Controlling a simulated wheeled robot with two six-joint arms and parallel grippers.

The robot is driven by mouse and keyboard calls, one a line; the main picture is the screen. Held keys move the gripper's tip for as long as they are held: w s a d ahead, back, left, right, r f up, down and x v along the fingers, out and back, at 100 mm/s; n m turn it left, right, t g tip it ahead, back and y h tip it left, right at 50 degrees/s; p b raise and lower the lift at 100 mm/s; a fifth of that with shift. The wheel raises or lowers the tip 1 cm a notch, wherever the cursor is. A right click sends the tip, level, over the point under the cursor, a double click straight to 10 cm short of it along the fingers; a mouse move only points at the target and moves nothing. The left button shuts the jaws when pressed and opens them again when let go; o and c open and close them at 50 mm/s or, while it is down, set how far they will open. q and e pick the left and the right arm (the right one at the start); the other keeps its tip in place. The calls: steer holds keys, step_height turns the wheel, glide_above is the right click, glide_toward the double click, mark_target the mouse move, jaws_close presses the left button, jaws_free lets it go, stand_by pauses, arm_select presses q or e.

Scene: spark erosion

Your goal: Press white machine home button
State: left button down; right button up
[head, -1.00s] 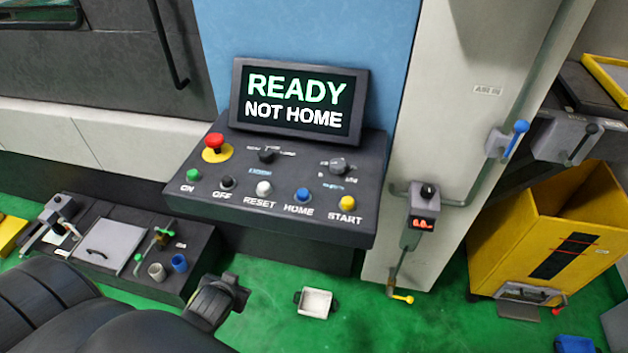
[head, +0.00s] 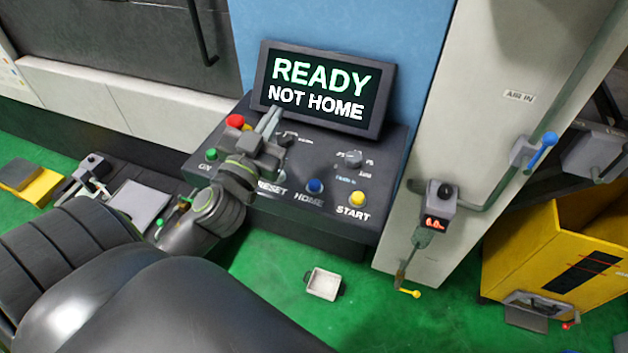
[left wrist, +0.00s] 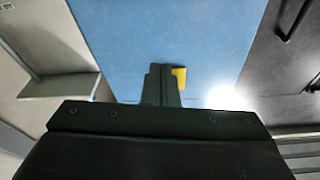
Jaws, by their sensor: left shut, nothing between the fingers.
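The dark control panel (head: 325,213) has a screen (head: 322,90) reading "READY NOT HOME". The blue button (head: 315,186) above the HOME label is in plain view. My left gripper (head: 270,120) is shut and empty, above the panel's left-middle part, left of the blue button and apart from it. It hides the OFF and RESET buttons in the head view. In the left wrist view its shut fingers (left wrist: 163,78) point toward a blue surface. My right gripper is not in view.
A yellow START button (head: 357,199) is right of HOME. A green ON button (head: 211,154), a red emergency stop (head: 235,121) and a rotary knob (head: 353,159) are also on the panel. A white tray (head: 323,284) lies on the green floor. A yellow bin (head: 535,250) stands right.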

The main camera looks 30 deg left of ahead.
arm_select(q)
steer(key=d+r+m+g+h, duration=0.3)
steer(key=d+m+h, duration=0.45)
steer(key=h, duration=0.25)
steer(key=d+r+m+g+h, duration=0.3)
steer(key=d+m+h, duration=0.3)
steer(key=m+h, duration=0.3)
steer(key=g+y, duration=0.7)
steer(key=y, duration=0.2)
glide_above(309, 184)
step_height(309, 184, down, 10)
steer(key=shift+r+m, duration=0.1)
steer(key=shift+m, duration=0.25)
step_height(309, 184, down, 8)
steer(key=b, duration=0.7)
steer(key=shift+r, duration=0.1)
steer(key=shift+f+b, duration=0.4)
steer(key=shift+f, duration=0.1)
